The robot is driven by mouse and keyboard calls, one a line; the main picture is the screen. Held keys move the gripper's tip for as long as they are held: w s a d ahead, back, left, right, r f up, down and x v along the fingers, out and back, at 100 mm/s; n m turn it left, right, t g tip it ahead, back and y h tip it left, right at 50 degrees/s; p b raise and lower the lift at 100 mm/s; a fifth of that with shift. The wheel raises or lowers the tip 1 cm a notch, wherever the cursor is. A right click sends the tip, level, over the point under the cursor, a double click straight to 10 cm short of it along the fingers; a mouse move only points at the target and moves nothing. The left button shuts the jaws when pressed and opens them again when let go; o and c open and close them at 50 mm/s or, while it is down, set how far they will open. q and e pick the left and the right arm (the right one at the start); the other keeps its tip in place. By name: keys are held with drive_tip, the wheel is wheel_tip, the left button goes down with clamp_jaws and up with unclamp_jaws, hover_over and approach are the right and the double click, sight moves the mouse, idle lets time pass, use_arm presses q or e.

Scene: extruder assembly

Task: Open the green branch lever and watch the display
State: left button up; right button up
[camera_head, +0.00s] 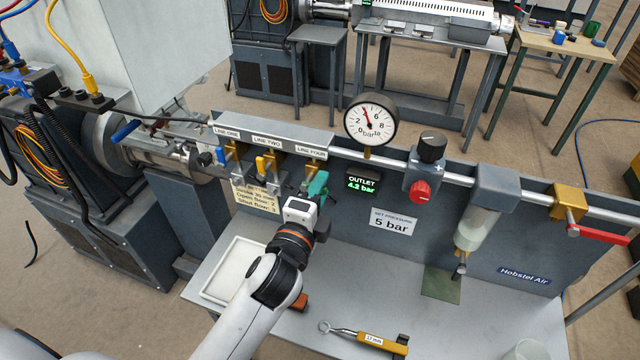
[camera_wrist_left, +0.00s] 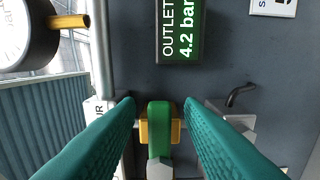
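The green branch lever (camera_wrist_left: 160,118) sits on a brass valve in the left wrist view and points along the gap between my fingers. My left gripper (camera_wrist_left: 159,102) has its teal fingers on either side of the lever, with a visible gap on each side. In the head view my left gripper (camera_head: 317,186) is at the LINE FOUR valve and hides most of the lever. The outlet display (camera_head: 362,184) reads 4.2 bar in green; it also shows in the left wrist view (camera_wrist_left: 181,30). My right gripper is not in view.
Blue (camera_head: 221,156) and yellow (camera_head: 262,165) levers stand left of my gripper. A round gauge (camera_head: 370,120), a red knob (camera_head: 420,191) and a red lever (camera_head: 598,235) lie to the right. A white tray (camera_head: 212,298) and a wrench (camera_head: 350,333) are on the bench below.

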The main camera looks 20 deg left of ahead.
use_arm(q)
drive_tip(key=shift+w, duration=0.35)
clamp_jaws()
